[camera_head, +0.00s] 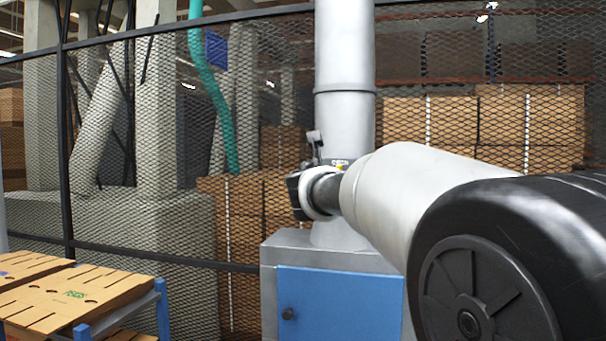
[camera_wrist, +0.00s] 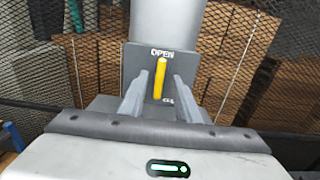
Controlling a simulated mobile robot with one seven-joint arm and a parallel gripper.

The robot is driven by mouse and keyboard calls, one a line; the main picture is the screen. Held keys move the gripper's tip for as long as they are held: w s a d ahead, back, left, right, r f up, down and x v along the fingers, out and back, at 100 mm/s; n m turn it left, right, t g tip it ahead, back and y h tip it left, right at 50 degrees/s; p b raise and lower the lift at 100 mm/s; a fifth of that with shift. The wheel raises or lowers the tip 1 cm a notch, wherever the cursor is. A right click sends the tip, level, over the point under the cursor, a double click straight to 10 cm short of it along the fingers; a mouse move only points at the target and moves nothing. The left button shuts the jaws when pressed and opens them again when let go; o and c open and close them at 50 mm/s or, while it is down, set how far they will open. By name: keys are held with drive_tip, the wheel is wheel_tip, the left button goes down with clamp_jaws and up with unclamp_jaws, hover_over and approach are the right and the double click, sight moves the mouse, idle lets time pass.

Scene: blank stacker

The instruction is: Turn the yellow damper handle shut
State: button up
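The yellow damper handle (camera_wrist: 160,78) stands nearly upright on a dark plate (camera_wrist: 138,60) in the wrist view, below the word OPEN. A second label at the plate's lower right is partly hidden by a finger. My gripper (camera_wrist: 157,82) is open, with one finger to each side of the handle in the picture. I see gaps between both fingers and the handle; how far the fingertips are from it in depth is unclear. In the head view a small bit of yellow (camera_head: 339,167) shows on the duct, and my arm hides most of the plate.
The grey vertical duct (camera_head: 345,60) rises from a grey cabinet with a blue door (camera_head: 340,305). A mesh fence (camera_head: 270,80) runs behind it, with stacked cardboard (camera_head: 530,125) beyond. A blue-framed stand with flat cardboard blanks (camera_head: 75,290) is at lower left.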

drive_tip(key=x, duration=0.3)
drive_tip(key=shift+w+d, duration=0.1)
drive_tip(key=shift+w, duration=0.1)
clamp_jaws()
